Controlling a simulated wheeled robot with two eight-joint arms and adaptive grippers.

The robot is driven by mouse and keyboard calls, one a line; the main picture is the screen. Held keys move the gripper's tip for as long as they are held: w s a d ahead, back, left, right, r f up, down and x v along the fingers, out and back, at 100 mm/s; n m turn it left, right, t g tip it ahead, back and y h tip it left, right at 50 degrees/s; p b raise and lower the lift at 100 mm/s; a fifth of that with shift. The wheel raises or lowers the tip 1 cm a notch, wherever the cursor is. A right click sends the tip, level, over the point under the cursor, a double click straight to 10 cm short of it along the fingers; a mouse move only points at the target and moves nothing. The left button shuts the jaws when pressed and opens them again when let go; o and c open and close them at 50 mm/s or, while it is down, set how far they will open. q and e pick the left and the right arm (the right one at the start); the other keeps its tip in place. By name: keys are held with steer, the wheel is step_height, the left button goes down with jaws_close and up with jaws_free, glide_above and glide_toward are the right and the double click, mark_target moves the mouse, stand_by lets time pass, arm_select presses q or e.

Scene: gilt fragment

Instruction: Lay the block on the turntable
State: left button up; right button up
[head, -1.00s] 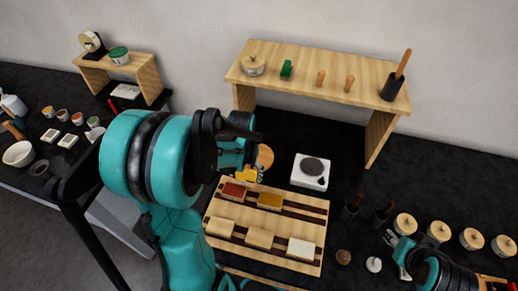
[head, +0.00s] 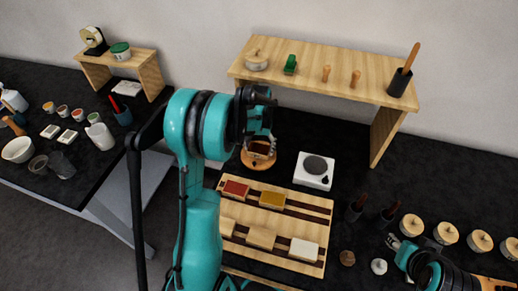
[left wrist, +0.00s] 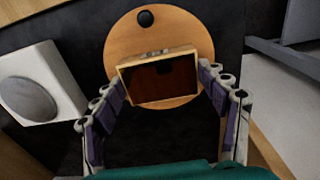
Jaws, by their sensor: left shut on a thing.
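The block (left wrist: 160,80), with a dark brown face and a pale golden rim, is between the fingers of my left gripper (left wrist: 163,98). The gripper is shut on it. The turntable (left wrist: 160,32) is a round orange-brown wooden disc with a black spot near its far edge. The block covers part of the disc in the left wrist view; whether it touches the disc I cannot tell. In the head view the block (head: 259,147) is at the turntable (head: 258,163), partly hidden by my gripper. My right gripper (head: 396,258) is at lower right, its fingers apart and empty.
A white device with a dark round plate (head: 314,170) stands right of the turntable. A slatted wooden rack (head: 320,228) with several blocks lies in front. A wooden shelf (head: 320,75) stands behind. Dark cups with tools (head: 355,209) and several lidded jars (head: 446,233) stand to the right.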

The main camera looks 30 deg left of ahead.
arm_select(q)
steer(key=shift+r, duration=0.1)
steer(key=shift+s, duration=0.1)
steer(key=shift+f, duration=0.25)
steer(key=o, duration=1.2)
steer(key=shift+c, duration=0.2)
steer(key=shift+r, duration=0.1)
